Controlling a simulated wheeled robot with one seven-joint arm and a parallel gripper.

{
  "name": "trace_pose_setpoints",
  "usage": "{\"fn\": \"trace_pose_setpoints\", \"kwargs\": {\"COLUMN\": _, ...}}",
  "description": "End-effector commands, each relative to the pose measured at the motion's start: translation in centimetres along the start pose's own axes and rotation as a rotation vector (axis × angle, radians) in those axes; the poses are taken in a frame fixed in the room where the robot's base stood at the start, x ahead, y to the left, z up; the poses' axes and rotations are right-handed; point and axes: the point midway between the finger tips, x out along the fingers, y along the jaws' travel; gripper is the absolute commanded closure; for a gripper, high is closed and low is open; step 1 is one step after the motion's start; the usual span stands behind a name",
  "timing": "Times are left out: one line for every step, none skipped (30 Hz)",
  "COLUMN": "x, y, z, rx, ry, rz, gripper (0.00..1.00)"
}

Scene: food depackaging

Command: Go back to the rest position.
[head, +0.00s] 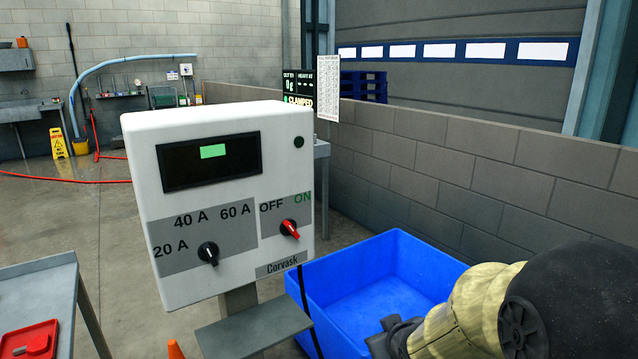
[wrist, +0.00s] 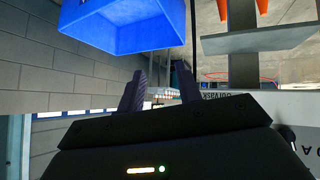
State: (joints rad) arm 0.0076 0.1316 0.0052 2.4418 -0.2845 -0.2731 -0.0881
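My gripper (wrist: 160,72) shows in the wrist view with its two dark fingers apart and nothing between them. In the head view, my arm reaches in from the lower right, and its dark end is in front of the blue bin's near side; the fingers are not clear there. The white control box (head: 150,215) stands on a post left of my arm, apart from it. Its red switch (head: 289,228) sits below OFF and ON, and its black dial (head: 208,252) sits among the amp marks. A green patch is lit on its display (head: 210,160).
An empty-looking blue bin (head: 390,250) stands right of the box; it also shows in the wrist view (wrist: 130,30). A grey shelf (head: 255,328) juts out below the box. A block wall (head: 480,165) runs behind. A grey table (head: 35,285) bears a red item (head: 30,340) at left.

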Motion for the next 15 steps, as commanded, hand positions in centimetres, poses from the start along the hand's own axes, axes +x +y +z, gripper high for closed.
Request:
{"fn": "trace_pose_setpoints", "kwargs": {"x": -0.7, "y": -0.1, "z": 1.7, "rx": 0.042, "ry": -0.071, "rz": 0.003, "gripper": 0.65}}
{"fn": "trace_pose_setpoints", "kwargs": {"x": -1.1, "y": -0.3, "z": 2.8, "rx": 0.069, "ry": -0.116, "rz": 0.003, "gripper": 0.65}}
{"fn": "trace_pose_setpoints", "kwargs": {"x": -1.7, "y": -0.5, "z": 4.1, "rx": 0.104, "ry": -0.174, "rz": 0.002, "gripper": 0.65}}
{"fn": "trace_pose_setpoints", "kwargs": {"x": -2.1, "y": -0.7, "z": 5.0, "rx": 0.129, "ry": -0.214, "rz": 0.002, "gripper": 0.65}}
{"fn": "trace_pose_setpoints", "kwargs": {"x": -2.6, "y": -0.9, "z": 5.9, "rx": 0.154, "ry": -0.252, "rz": 0.001, "gripper": 0.65}}
{"fn": "trace_pose_setpoints", "kwargs": {"x": -3.1, "y": -1.2, "z": 7.0, "rx": 0.181, "ry": -0.300, "rz": -0.002, "gripper": 0.65}}
{"fn": "trace_pose_setpoints", "kwargs": {"x": -3.6, "y": -1.4, "z": 7.8, "rx": 0.202, "ry": -0.333, "rz": -0.004, "gripper": 0.65}}
{"fn": "trace_pose_setpoints", "kwargs": {"x": -4.0, "y": -1.7, "z": 8.4, "rx": 0.222, "ry": -0.365, "rz": -0.007, "gripper": 0.65}}
{"fn": "trace_pose_setpoints", "kwargs": {"x": -4.6, "y": -2.0, "z": 9.3, "rx": 0.247, "ry": -0.403, "rz": -0.010, "gripper": 0.65}}
{"fn": "trace_pose_setpoints", "kwargs": {"x": -5.0, "y": -2.3, "z": 9.9, "rx": 0.265, "ry": -0.433, "rz": -0.013, "gripper": 0.65}}
{"fn": "trace_pose_setpoints", "kwargs": {"x": -5.4, "y": -2.5, "z": 10.5, "rx": 0.283, "ry": -0.460, "rz": -0.016, "gripper": 0.65}}
{"fn": "trace_pose_setpoints", "kwargs": {"x": -6.0, "y": -2.9, "z": 11.3, "rx": 0.304, "ry": -0.497, "rz": -0.020, "gripper": 0.65}}
{"fn": "trace_pose_setpoints", "kwargs": {"x": -6.5, "y": -3.2, "z": 11.8, "rx": 0.321, "ry": -0.522, "rz": -0.024, "gripper": 0.65}}
{"fn": "trace_pose_setpoints", "kwargs": {"x": -6.9, "y": -3.5, "z": 12.3, "rx": 0.336, "ry": -0.547, "rz": -0.027, "gripper": 0.65}}
{"fn": "trace_pose_setpoints", "kwargs": {"x": -7.5, "y": -3.9, "z": 12.9, "rx": 0.358, "ry": -0.581, "rz": -0.033, "gripper": 0.65}}
